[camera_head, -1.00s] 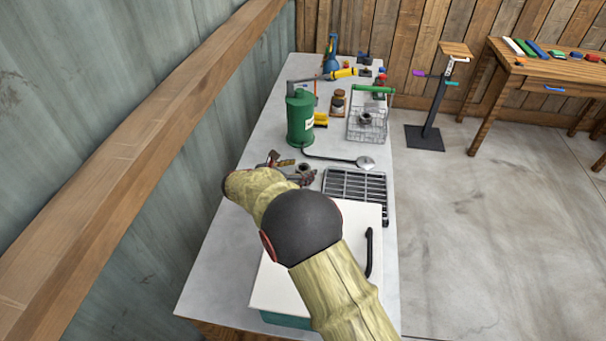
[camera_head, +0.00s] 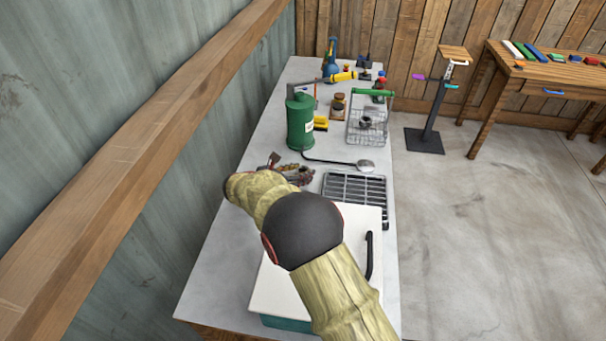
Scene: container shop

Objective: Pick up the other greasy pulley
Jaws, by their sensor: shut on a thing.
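My gripper (camera_head: 294,172) is low over the bench, left of the black slatted rack, and is shut on a greasy pulley. My own arm and the gripper's fingers hide most of that pulley, so its exact seating in the jaws cannot be made out. Another dark, greasy pulley (camera_head: 365,122) sits inside the wire basket (camera_head: 374,138) with the green handle, farther back on the bench.
A green pump can (camera_head: 300,122) stands just behind my gripper, its spout reaching right to a round metal end (camera_head: 365,165). The slatted rack (camera_head: 354,194) lies to the right. A white-lidded box (camera_head: 350,220) is in front. A jar (camera_head: 338,104) stands beside the basket.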

